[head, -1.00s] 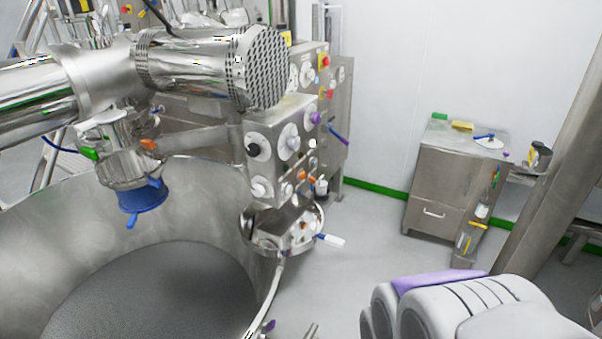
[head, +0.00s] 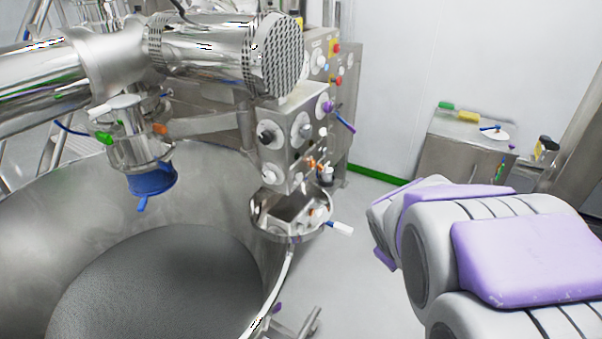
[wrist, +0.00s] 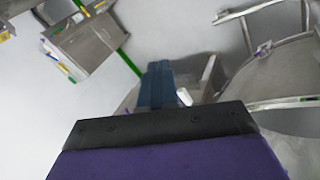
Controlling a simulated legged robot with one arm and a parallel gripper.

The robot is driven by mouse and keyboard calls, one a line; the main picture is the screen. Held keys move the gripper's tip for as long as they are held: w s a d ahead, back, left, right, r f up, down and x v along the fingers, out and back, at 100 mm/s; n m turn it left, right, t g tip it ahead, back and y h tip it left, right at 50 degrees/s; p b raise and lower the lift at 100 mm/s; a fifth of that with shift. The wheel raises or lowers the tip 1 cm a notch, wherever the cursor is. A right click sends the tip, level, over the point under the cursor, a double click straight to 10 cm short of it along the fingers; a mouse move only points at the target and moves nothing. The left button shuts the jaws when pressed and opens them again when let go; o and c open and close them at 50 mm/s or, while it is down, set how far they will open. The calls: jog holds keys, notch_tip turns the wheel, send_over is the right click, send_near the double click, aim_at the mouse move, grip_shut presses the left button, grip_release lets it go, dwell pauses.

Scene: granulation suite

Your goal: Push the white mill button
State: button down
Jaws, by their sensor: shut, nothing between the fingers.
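A steel control box (head: 288,140) stands at the bowl's right rim in the head view. It carries round dials, small orange buttons and white knobs. A small white button (head: 323,132) shows on its right side, and a larger white knob (head: 268,176) sits low on its front. I cannot tell from the labels which is the mill button. My gripper (wrist: 158,85) shows in the wrist view as blue fingers, shut and empty, pointing towards grey machinery. In the head view my arm is at the lower right, apart from the box, and the fingers are not visible there.
A big steel bowl (head: 215,190) fills the lower left of the head view. A steel dish (head: 262,218) with a white-tipped handle (head: 341,228) juts out below the box. A steel cabinet (head: 440,155) stands at the right. Floor between box and cabinet is open.

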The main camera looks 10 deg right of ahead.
aim_at(299, 177)
jog(key=w+n+t+y+p, duration=0.2)
jog(key=w+n+t, duration=0.3)
jog(key=w+n, duration=0.95)
jog(key=w+a+f+n+y, duration=0.1)
jog(key=w+a+y, duration=0.2)
jog(key=w+a, duration=0.4)
jog(key=w+a+f+n+t+y+p, duration=0.1)
jog(key=w+a+y, duration=0.1)
jog(key=w+a, duration=0.5)
jog(key=shift+w+f+y, duration=0.25)
jog(key=shift+w+y, duration=0.15)
jog(key=shift+a+n, duration=0.15)
jog(key=shift+n, duration=0.1)
jog(key=shift+a, duration=0.3)
